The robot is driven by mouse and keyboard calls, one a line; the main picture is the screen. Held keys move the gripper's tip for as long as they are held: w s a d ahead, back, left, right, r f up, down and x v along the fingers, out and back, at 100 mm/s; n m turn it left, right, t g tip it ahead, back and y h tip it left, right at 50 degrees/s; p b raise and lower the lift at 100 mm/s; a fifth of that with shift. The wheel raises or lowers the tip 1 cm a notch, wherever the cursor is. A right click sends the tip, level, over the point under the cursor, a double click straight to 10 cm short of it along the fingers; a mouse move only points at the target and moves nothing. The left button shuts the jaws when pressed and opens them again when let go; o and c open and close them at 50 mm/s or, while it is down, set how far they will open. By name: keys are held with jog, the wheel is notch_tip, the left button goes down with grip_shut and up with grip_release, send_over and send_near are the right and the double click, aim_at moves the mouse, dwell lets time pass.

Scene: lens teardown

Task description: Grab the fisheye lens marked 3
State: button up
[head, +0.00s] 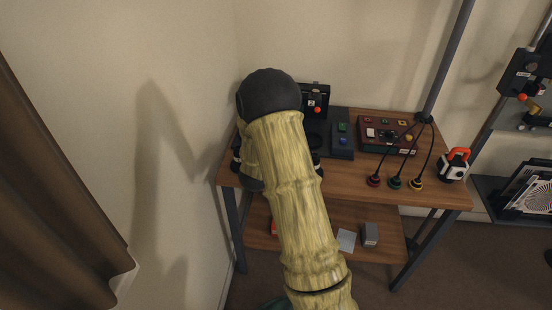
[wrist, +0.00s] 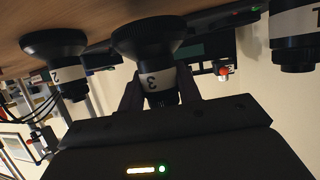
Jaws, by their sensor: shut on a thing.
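The fisheye lens marked 3 (wrist: 153,60) is black with a white band and a wide flared end, in the middle of the wrist view. My gripper (wrist: 160,92) has its dark fingers on both sides of the lens's narrow part, shut on it. The wide end is near the wooden table top; whether it touches cannot be told. In the head view my arm hides the gripper and this lens.
A lens marked 2 (wrist: 68,72) stands close on one side, another banded lens (wrist: 295,35) on the other. On the wooden table (head: 445,192) are a dark box with green and blue buttons (head: 341,138), a red control panel (head: 384,148) and hanging cables.

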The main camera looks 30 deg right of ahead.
notch_tip(320, 180, up, 7)
jog(key=shift+r+p, duration=0.2)
jog(key=shift+p, duration=0.15)
dwell(0.4)
